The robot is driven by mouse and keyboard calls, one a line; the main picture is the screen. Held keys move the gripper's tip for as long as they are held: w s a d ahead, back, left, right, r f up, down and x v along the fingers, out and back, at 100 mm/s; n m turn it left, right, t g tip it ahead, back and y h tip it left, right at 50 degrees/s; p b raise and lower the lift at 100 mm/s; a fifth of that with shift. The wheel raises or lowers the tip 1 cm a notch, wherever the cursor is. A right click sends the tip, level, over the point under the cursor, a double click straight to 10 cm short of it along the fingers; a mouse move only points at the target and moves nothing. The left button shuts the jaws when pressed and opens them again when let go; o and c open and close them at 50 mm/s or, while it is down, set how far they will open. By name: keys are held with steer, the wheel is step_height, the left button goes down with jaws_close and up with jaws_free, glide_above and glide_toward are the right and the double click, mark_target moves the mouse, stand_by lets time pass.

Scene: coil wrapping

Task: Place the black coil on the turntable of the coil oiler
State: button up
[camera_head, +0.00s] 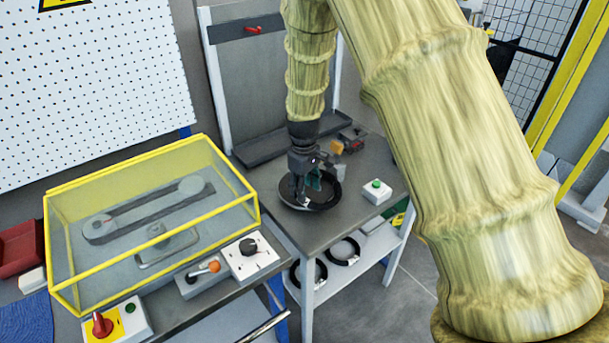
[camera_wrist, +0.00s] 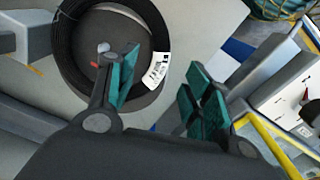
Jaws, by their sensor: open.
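The black coil (camera_wrist: 72,50) is a flat dark ring with a white label (camera_wrist: 157,70) on its side. In the wrist view it lies on a round dark disc that looks like the turntable (camera_wrist: 118,33), around a small grey and red centre part. The coil appears somewhat off-centre, with some of the disc showing outside it. In the head view the coil (camera_head: 331,197) is on the grey table, partly hidden by my gripper (camera_head: 308,190). My gripper points down at the coil, its green fingers spread. One finger is over the ring's inside and the other is outside; contact cannot be told.
A white box with a green button (camera_head: 377,191) stands right of the coil. More black coils (camera_head: 345,251) lie on the lower shelf. A yellow-framed clear case (camera_head: 150,225) and control boxes (camera_head: 250,257) stand on the left bench. A dark tray (camera_head: 262,148) is behind.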

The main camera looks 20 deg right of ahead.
mark_target(309, 204)
steer(key=f, duration=0.3)
steer(key=shift+w+f+p, duration=0.35)
steer(key=shift+w+p, duration=0.05)
steer(key=shift+s+f, duration=0.2)
steer(key=shift+f, duration=0.25)
steer(key=shift+w+f, duration=0.15)
steer(key=shift+f, duration=0.05)
steer(key=shift+c, duration=1.3)
jaws_close()
